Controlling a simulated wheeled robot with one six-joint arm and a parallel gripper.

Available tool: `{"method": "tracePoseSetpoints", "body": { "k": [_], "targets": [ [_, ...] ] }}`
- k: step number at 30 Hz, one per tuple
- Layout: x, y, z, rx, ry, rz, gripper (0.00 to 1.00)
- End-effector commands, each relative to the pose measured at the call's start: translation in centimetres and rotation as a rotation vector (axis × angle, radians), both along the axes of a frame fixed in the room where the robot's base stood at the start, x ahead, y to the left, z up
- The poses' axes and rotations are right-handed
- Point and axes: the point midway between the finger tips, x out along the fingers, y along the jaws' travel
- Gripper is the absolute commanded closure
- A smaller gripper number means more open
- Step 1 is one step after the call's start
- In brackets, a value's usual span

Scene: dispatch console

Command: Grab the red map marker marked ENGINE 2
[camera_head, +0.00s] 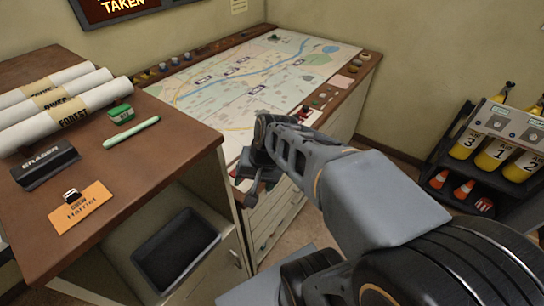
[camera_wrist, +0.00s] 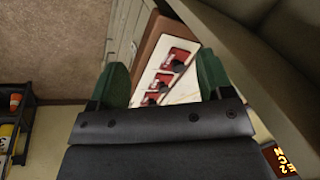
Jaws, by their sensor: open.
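My gripper (camera_wrist: 163,80) is open, its two green fingertips apart with nothing between them that it touches. Ahead of it in the wrist view, several red markers with black parts lie in a row on a pale strip along the table edge: a far one (camera_wrist: 180,57), a middle one (camera_wrist: 163,82) and a near one (camera_wrist: 150,100). Their lettering is too small to read, so I cannot tell which is ENGINE 2. In the head view my gripper (camera_head: 252,183) hangs at the map table's front edge, and a red marker (camera_head: 306,113) shows just beyond my arm.
The map table (camera_head: 368,68) carries a large map (camera_head: 230,97). A rack with yellow bottles (camera_head: 497,150) stands right.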

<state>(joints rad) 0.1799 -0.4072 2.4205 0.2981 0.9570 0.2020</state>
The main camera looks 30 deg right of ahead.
Motion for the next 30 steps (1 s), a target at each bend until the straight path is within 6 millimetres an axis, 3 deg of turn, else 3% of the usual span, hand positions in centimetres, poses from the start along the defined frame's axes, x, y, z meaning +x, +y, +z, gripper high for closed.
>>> {"method": "tracePoseSetpoints", "body": {
  "k": [1,5,9,15,17,21,30],
  "targets": [
    [1.1,-0.9,-1.5,0.112,0.055,-0.17,0.22],
    [4.2,-3.3,-3.3,0.424,0.171,-0.607,0.11],
    [7.6,-8.0,-4.9,0.774,0.271,-1.051,0.11],
    [10.1,-14.5,-6.3,1.147,0.343,-1.441,0.11],
    [10.5,-15.6,-6.6,1.213,0.353,-1.499,0.11],
    [12.0,-16.1,-7.6,1.29,0.366,-1.56,0.11],
    [15.6,-13.5,-9.9,1.295,0.365,-1.564,0.11]
  ]
}}
